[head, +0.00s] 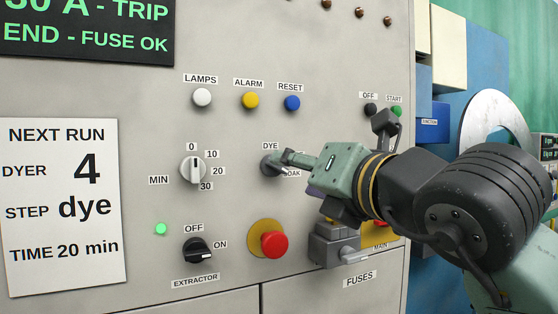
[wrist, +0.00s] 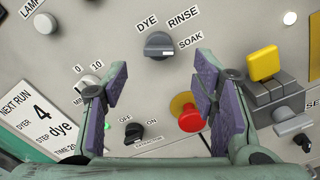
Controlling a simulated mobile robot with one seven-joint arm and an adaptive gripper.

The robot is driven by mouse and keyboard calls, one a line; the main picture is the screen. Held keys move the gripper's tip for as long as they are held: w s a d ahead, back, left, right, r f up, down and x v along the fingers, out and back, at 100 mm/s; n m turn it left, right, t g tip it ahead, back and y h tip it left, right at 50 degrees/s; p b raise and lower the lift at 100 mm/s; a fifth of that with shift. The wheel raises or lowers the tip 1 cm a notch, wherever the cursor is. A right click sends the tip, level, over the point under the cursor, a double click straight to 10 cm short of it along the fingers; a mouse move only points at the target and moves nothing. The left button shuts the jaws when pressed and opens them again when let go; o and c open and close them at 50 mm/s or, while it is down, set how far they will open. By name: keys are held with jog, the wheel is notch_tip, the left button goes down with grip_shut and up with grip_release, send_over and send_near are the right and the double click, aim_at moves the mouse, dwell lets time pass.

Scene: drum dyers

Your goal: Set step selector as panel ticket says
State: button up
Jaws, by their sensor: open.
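The step selector (wrist: 159,45) is a dark grey round knob with a raised grip bar, labelled DYE, RINSE and SOAK. The white panel ticket (head: 62,208) reads NEXT RUN, DYER 4, STEP dye, TIME 20 min.
A white minute dial (head: 193,169) is left of the selector. White, yellow and blue buttons (head: 250,99) are above.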

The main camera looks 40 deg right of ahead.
aim_at(279, 167)
jog(key=p+x, duration=0.2)
jog(key=x, duration=0.4)
jog(key=shift+w, duration=0.4)
jog(key=shift+c, duration=0.5)
jog(key=c, duration=1.1)
jog(key=shift+o, duration=0.2)
